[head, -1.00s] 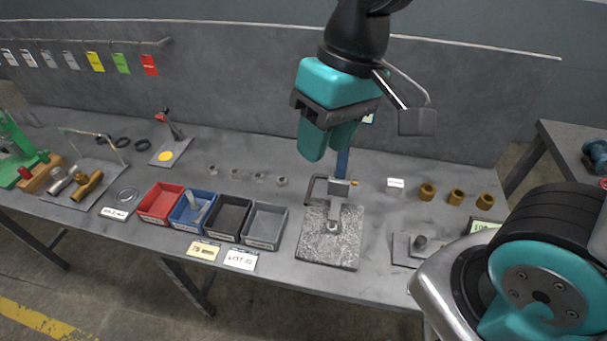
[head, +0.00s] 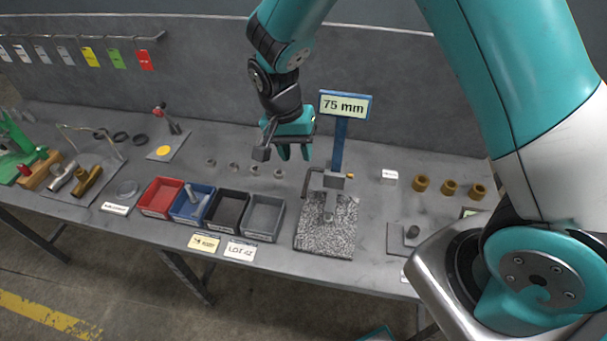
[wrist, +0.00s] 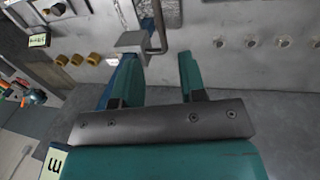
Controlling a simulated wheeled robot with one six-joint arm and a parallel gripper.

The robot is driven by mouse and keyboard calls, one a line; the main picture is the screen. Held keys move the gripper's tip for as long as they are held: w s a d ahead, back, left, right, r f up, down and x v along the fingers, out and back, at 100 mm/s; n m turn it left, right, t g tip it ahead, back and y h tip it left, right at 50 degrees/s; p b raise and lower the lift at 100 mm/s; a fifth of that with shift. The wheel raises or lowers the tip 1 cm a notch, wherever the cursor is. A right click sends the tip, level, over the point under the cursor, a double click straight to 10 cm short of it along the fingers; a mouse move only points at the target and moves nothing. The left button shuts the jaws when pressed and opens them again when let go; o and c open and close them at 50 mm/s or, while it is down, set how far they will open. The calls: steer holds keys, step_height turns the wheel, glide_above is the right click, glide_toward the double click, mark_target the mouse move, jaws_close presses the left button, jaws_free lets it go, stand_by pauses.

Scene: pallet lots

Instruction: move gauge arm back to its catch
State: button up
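The gauge stand has a blue post (head: 339,150) with a "75 mm" sign, a metal block (head: 334,181) and a speckled base plate (head: 326,240). A thin dark bent rod (head: 307,182), seemingly the gauge arm, sticks out left of the block. In the wrist view the rod (wrist: 160,25) bends above the gap between the fingertips, beside the block (wrist: 132,42). My gripper (head: 294,153) is open and empty, behind and left of the stand; its two teal fingers also show in the wrist view (wrist: 159,62). I cannot make out the catch.
Red (head: 160,197), blue, black and grey (head: 264,217) bins stand left of the stand. Several small metal pieces lie behind them. Several brass bushings (head: 449,187) and a white block (head: 389,178) stand to the right. A grey back panel (head: 200,75) rises behind the bench.

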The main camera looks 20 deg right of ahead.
mark_target(305, 183)
steer(key=f, duration=0.3)
steer(key=d+f+p, duration=0.1)
steer(key=f, duration=0.1)
steer(key=s+f, duration=0.1)
steer(key=f, duration=0.2)
steer(key=shift+d+f+p, duration=0.2)
steer(key=shift+f+p, duration=0.15)
jaws_close()
